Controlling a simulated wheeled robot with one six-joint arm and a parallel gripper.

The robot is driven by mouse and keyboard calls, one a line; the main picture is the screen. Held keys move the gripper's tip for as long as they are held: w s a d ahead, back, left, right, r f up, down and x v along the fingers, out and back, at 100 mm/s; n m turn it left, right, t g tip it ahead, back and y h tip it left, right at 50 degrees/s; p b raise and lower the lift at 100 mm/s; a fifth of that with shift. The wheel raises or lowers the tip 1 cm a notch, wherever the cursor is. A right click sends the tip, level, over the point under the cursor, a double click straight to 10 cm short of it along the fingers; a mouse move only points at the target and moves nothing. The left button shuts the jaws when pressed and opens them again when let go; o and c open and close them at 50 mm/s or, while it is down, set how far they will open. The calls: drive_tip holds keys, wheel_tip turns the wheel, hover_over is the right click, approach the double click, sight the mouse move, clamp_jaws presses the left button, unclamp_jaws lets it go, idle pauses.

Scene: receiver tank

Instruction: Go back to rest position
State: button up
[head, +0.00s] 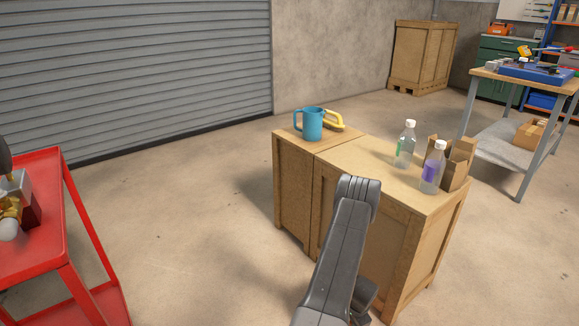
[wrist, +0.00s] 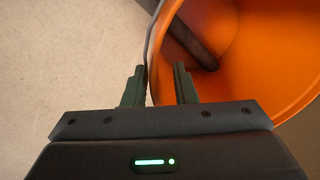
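In the wrist view my gripper (wrist: 159,72) is open, its two dark fingers standing apart. The rim of a round orange container (wrist: 292,108) passes between the fingers, with one finger outside the wall and one over the inside. I see no clear grip on the rim; whether a finger touches it I cannot tell. A dark bar (wrist: 195,45) shows inside the container. In the head view only a grey arm link of mine shows in front of the crates; my gripper and the orange container are not visible there.
Wooden crates (head: 390,235) stand in front, bearing a blue mug (head: 312,126), a yellow-handled item (head: 335,122), two clear bottles (head: 405,145) and a brown open box (head: 458,163). A red cart (head: 50,225) is at left. Floor between is clear. A workbench (head: 528,90) stands right.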

wheel_tip(320, 180, up, 9)
drive_tip(key=s+p, duration=0.1)
drive_tip(key=p, duration=0.2)
drive_tip(key=f+b, duration=0.1)
drive_tip(key=f, duration=0.3)
drive_tip(key=f+b, duration=0.2)
drive_tip(key=f, duration=0.2)
drive_tip(key=w+f+b, duration=0.1)
drive_tip(key=f+b, duration=0.1)
drive_tip(key=f, duration=0.2)
drive_tip(key=shift+w+a+f, duration=0.1)
drive_tip(key=shift+f, duration=0.15)
drive_tip(key=w+a+r+n+p, duration=0.1)
drive_tip(key=a+r+n+p, duration=0.3)
drive_tip(key=r, duration=1.9)
drive_tip(key=w+a+r+n+p, duration=0.2)
drive_tip(key=a+r+p, duration=0.8)
drive_tip(key=r+p, duration=1)
drive_tip(key=w+a+r+n+g+p, duration=0.1)
drive_tip(key=a+r+n+p, duration=0.6)
drive_tip(key=r, duration=2.1)
drive_tip(key=shift+w+a+y+p, duration=0.3)
drive_tip(key=shift+y+p, duration=0.1)
drive_tip(key=shift+p, duration=2.7)
drive_tip(key=shift+d+r, duration=0.1)
